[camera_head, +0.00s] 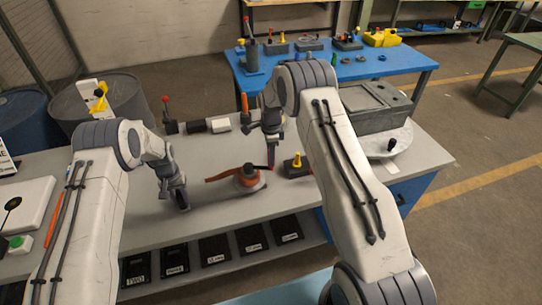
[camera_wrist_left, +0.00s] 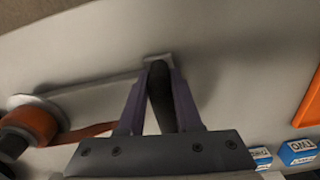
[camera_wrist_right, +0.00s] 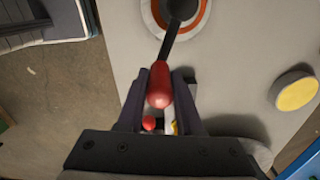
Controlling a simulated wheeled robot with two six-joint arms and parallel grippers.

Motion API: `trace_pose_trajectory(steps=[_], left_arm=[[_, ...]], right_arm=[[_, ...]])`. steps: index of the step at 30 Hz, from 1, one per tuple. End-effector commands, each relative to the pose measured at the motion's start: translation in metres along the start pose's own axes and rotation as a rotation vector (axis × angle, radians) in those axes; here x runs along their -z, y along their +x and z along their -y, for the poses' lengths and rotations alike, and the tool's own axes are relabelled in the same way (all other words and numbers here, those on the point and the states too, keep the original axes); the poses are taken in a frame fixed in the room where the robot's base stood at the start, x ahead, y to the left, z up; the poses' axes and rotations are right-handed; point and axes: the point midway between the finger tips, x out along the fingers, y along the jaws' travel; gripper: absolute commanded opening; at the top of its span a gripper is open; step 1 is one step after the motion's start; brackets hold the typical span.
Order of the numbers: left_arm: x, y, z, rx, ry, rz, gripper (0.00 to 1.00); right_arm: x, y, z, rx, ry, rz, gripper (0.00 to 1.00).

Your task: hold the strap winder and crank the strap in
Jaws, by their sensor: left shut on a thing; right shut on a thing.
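The strap winder (camera_head: 248,177), a dark hub with an orange strap (camera_head: 222,176), stands on the grey workbench. Its orange coil (camera_wrist_left: 35,124) shows at the left of the left wrist view, with a grey bar running to a dark handle (camera_wrist_left: 160,98). My left gripper (camera_wrist_left: 160,80) is shut on that handle; in the head view it is left of the winder. In the right wrist view, a dark crank arm (camera_wrist_right: 171,42) runs from the hub to a red knob (camera_wrist_right: 160,85). My right gripper (camera_wrist_right: 160,88) is shut on this knob, at the winder's right side.
A block with a yellow knob (camera_head: 296,160) stands close right of the winder. A grey box (camera_head: 375,105) on a round plate is at the bench's right. A red-knobbed lever (camera_head: 168,115) stands at the bench's back. Labelled black bins (camera_head: 215,249) sit below the front edge.

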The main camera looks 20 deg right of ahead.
Motion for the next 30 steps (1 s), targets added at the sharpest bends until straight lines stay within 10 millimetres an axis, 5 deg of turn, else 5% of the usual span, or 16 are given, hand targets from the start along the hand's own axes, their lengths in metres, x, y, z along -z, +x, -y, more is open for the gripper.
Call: trace_pose_trajectory(steps=[28,29,30], left_arm=[[0.0016,-0.0009,-0.0048,-0.003,0.007,-0.005,0.00],[0.0015,-0.0009,-0.0048,-0.003,0.007,-0.005,0.00],[0.0015,-0.0009,-0.0046,-0.003,0.007,-0.004,0.00]], right_arm=[[-0.0054,-0.0007,-0.0007,0.001,-0.003,0.005,0.00],[-0.0054,-0.0007,-0.0007,0.001,-0.004,0.005,0.46],[-0.0052,-0.0007,-0.0007,0.001,-0.003,0.005,0.61]])
